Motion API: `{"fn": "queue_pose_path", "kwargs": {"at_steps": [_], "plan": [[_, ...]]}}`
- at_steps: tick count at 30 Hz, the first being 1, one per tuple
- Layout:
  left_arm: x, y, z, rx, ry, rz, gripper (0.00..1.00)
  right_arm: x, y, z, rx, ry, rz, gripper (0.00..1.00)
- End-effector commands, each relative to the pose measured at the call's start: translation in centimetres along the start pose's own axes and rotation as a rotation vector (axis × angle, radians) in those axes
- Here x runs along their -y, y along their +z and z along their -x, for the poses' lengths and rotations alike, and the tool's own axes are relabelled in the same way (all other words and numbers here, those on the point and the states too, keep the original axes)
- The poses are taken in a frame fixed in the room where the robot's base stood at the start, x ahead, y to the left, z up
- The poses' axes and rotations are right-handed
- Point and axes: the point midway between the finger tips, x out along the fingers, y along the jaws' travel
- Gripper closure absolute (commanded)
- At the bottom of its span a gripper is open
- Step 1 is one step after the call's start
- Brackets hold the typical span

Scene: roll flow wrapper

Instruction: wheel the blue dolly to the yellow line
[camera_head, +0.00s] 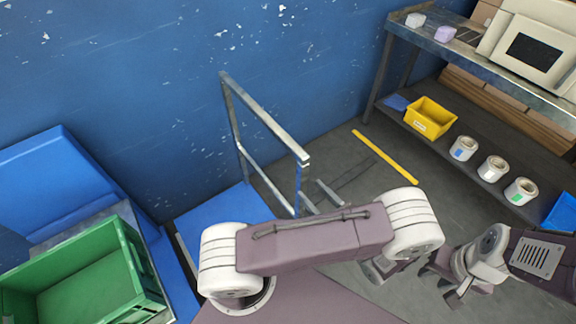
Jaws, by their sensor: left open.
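The blue dolly (205,212) stands by the blue wall, with a grey metal push handle (262,118) rising from it. The handle's near post is blue low down. The yellow line (385,157) lies on the floor to the right of the handle, apart from the dolly. My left arm crosses the lower middle and hides part of the dolly. Grey fingers of my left gripper (316,193) show just beyond the arm, open, close to the right of the near post; contact cannot be told. My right gripper (452,288) is at the lower right, partly seen, away from the dolly.
A green crate (128,262) and a blue bin (50,172) are at the left. At the right a shelf rack (460,62) holds a yellow bin (430,118), white rolls (492,168) and a machine.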

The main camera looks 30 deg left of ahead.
Motion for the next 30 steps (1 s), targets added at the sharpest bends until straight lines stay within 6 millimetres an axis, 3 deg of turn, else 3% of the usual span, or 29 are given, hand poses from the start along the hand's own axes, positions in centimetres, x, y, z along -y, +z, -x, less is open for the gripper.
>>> {"fn": "queue_pose_path", "kwargs": {"at_steps": [13, 18, 24, 25, 30], "plan": [[-0.1, 0.0, -7.8, -0.001, 0.007, -0.001, 0.53, 0.0, 0.1, -0.4, 0.000, 0.000, 0.000, 0.66], [-0.1, 0.0, -9.0, -0.001, 0.004, 0.001, 0.53, 0.0, 0.1, -0.4, 0.000, 0.000, 0.000, 0.66], [-0.1, 0.0, -9.1, -0.001, 0.003, 0.001, 0.53, 0.0, 0.1, -0.4, 0.000, 0.000, 0.000, 0.66], [-0.1, 0.0, -9.1, -0.001, 0.003, 0.001, 0.55, 0.0, 0.1, -0.4, 0.000, 0.000, 0.000, 0.66], [-0.1, 0.0, -9.0, -0.001, 0.003, 0.001, 1.00, 0.0, 0.1, -0.4, 0.000, 0.000, 0.000, 0.66]]}}
